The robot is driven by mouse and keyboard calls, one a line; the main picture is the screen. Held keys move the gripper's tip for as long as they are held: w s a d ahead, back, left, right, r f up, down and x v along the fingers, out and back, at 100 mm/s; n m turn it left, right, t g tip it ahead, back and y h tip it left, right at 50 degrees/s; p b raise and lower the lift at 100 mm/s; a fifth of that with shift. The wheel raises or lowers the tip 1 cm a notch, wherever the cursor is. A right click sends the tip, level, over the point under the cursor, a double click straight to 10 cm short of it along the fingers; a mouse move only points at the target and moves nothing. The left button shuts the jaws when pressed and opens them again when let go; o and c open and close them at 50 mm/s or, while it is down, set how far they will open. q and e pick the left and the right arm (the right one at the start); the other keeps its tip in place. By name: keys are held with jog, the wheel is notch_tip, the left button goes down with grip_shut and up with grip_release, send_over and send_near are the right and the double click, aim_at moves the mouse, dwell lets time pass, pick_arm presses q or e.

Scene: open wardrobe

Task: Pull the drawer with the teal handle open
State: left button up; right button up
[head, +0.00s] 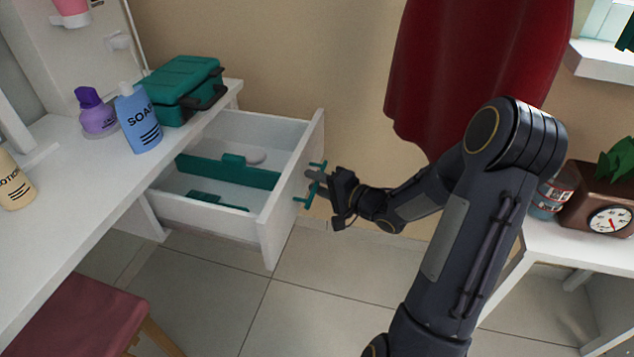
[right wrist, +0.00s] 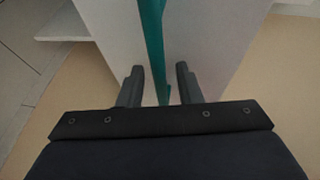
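The white drawer (head: 290,192) stands pulled well out from the white desk (head: 75,180). Its inside shows a teal divider (head: 228,172). The teal handle (head: 301,199) is on its front face; it also shows as a teal bar in the right wrist view (right wrist: 153,45). My right gripper (head: 317,181) is at the handle. In the right wrist view its two fingers (right wrist: 160,88) stand on either side of the teal bar, with gaps visible, so it looks open around the handle. My left gripper is in neither view.
On the desk stand a teal case (head: 180,85), a blue soap bottle (head: 138,120), a purple bottle (head: 96,112) and a lotion bottle (head: 14,182). A red stool (head: 80,318) is below left. A white table (head: 575,243) with a clock (head: 608,220) is at right. Floor before the drawer is clear.

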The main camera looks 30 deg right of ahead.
jog(key=shift+s, duration=0.1)
jog(key=p+v, duration=0.2)
jog(key=v, duration=0.5)
jog(key=shift+s+p, duration=0.35)
jog(key=shift+d, duration=0.15)
